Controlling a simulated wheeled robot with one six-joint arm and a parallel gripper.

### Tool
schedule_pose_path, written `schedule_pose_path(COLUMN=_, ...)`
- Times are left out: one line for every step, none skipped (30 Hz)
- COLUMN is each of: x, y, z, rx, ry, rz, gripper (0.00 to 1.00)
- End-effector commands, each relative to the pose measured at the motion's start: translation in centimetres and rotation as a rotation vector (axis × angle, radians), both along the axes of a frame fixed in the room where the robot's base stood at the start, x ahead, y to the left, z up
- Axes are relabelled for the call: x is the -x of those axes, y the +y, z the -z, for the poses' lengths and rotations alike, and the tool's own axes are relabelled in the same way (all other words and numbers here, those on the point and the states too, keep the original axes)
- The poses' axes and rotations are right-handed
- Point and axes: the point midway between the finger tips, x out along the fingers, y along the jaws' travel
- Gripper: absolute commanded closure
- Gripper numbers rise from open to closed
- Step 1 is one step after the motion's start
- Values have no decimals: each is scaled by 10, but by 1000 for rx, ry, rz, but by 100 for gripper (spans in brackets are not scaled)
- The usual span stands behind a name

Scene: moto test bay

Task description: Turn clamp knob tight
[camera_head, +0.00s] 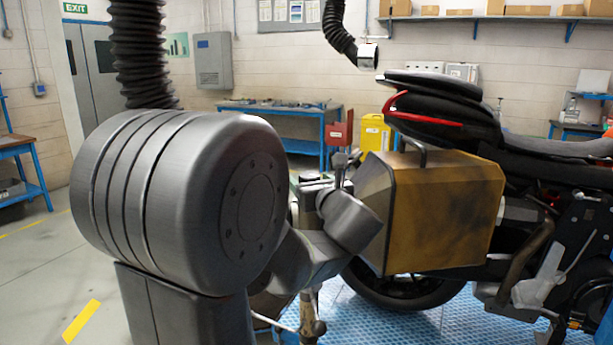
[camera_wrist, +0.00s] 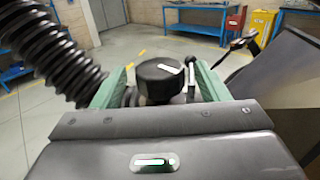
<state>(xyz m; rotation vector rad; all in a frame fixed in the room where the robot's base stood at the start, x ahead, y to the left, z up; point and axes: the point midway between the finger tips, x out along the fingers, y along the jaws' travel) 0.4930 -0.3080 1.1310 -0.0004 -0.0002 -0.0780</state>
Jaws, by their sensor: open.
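In the wrist view, the clamp knob (camera_wrist: 158,84) is a round black knob with a white mark on its top. My gripper (camera_wrist: 162,78) is open, with one green finger to the left of the knob and one to the right. The knob shows between the fingers. I cannot tell whether either finger touches it. In the head view my own arm covers much of the middle, and I cannot make out the knob or the fingertips there.
A motorcycle (camera_head: 460,110) with a yellow-brown side case (camera_head: 440,215) stands close to the right of my arm. A black corrugated hose (camera_wrist: 45,50) passes close to the left finger. Blue workbenches (camera_head: 300,145) stand at the back. Open floor (camera_head: 40,270) lies to the left.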

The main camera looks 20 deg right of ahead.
Motion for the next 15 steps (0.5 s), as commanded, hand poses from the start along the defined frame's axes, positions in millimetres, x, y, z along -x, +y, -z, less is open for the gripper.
schedule_pose_path(x=-9, y=0, z=0, rx=-2, ry=2, rz=-3, gripper=32)
schedule_pose_path(x=-13, y=0, z=0, rx=-2, ry=1, rz=-2, gripper=32)
schedule_pose_path(x=-18, y=-1, z=-1, rx=0, ry=0, rz=-2, gripper=32)
schedule_pose_path(x=-21, y=-1, z=-1, rx=0, ry=0, rz=-2, gripper=32)
schedule_pose_path(x=-24, y=-1, z=0, rx=0, ry=1, rz=-2, gripper=32)
schedule_pose_path(x=-27, y=-2, z=0, rx=-1, ry=1, rz=-1, gripper=32)
schedule_pose_path(x=-29, y=-2, z=0, rx=-1, ry=1, rz=0, gripper=32)
schedule_pose_path(x=-30, y=-2, z=0, rx=-1, ry=1, rz=1, gripper=32)
schedule_pose_path(x=-32, y=-3, z=0, rx=-1, ry=0, rz=1, gripper=32)
schedule_pose_path(x=-32, y=-3, z=0, rx=-1, ry=0, rz=1, gripper=32)
schedule_pose_path(x=-33, y=-3, z=0, rx=0, ry=0, rz=1, gripper=32)
schedule_pose_path(x=-33, y=-3, z=0, rx=0, ry=0, rz=1, gripper=32)
schedule_pose_path(x=-33, y=-3, z=0, rx=0, ry=0, rz=1, gripper=32)
schedule_pose_path(x=-33, y=-3, z=0, rx=0, ry=0, rz=1, gripper=32)
schedule_pose_path(x=-33, y=-3, z=0, rx=0, ry=0, rz=1, gripper=32)
